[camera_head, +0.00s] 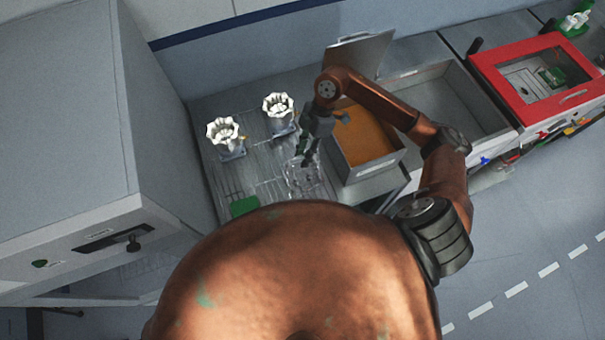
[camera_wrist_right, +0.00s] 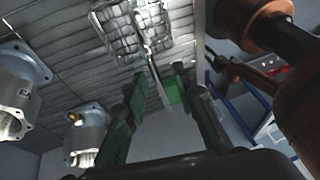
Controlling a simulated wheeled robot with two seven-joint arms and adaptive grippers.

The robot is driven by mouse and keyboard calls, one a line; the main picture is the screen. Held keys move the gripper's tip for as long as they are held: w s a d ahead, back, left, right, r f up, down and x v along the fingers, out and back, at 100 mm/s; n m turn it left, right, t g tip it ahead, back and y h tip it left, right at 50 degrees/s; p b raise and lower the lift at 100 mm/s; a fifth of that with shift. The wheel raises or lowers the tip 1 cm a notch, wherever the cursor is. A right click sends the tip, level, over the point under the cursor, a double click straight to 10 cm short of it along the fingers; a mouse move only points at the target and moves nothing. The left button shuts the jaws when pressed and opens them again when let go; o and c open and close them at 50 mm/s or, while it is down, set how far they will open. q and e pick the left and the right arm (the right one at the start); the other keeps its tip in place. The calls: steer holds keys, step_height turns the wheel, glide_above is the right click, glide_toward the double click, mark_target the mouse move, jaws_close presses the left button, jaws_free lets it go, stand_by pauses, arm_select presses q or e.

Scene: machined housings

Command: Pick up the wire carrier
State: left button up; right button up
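The wire carrier (camera_head: 304,178) stands on the wire-grid work surface, left of the orange-lined box. It is a light metal wire frame, partly hidden by my gripper in the head view. In the right wrist view the wire carrier (camera_wrist_right: 130,27) shows beyond the fingertips, with a thin upright handle part coming toward the gap between them. My right gripper (camera_head: 308,155) is above the carrier, pointing down. In the wrist view the right gripper (camera_wrist_right: 163,90) has its two green fingers apart, with nothing clamped. I cannot tell whether they touch the handle. My left gripper is not in view.
Two machined housings (camera_head: 225,136) (camera_head: 279,110) stand left of the carrier. A green block (camera_head: 245,206) lies near the front. The orange-lined box (camera_head: 351,165) is close on the right, with a grey bin and red-framed case beyond. A grey cabinet (camera_head: 65,110) stands left.

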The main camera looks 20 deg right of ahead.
jaws_close()
stand_by(0.7)
